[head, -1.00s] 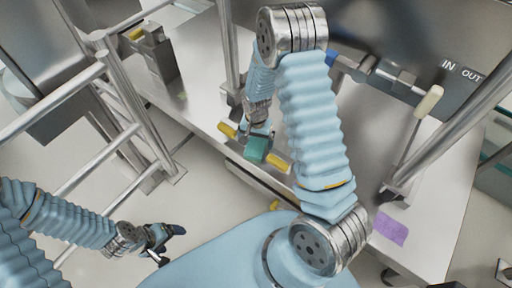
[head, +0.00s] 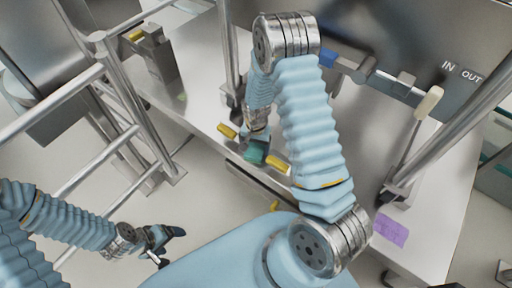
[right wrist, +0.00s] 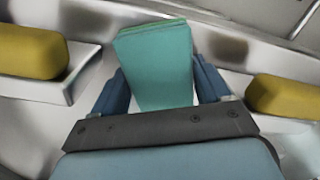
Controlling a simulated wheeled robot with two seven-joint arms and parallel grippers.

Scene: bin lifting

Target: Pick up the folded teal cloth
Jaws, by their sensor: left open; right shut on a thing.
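The folded teal cloth (head: 255,152) is at the front edge of the metal table, between two yellow blocks. In the right wrist view the cloth (right wrist: 156,62) stands up between the two blue fingers. My right gripper (head: 259,144) is shut on the cloth; in the right wrist view the fingers (right wrist: 158,88) sit on its left and right sides. I cannot tell whether the cloth still touches the surface. My left gripper (head: 170,243) is open and empty, low at the left over the floor, away from the table.
A left yellow block (head: 227,131) and a right yellow block (head: 276,164) flank the cloth closely. A purple cloth (head: 391,231) lies at the table's right. A metal rail frame (head: 115,90) stands at the left. Upright posts and a dark panel marked IN and OUT (head: 458,70) stand behind.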

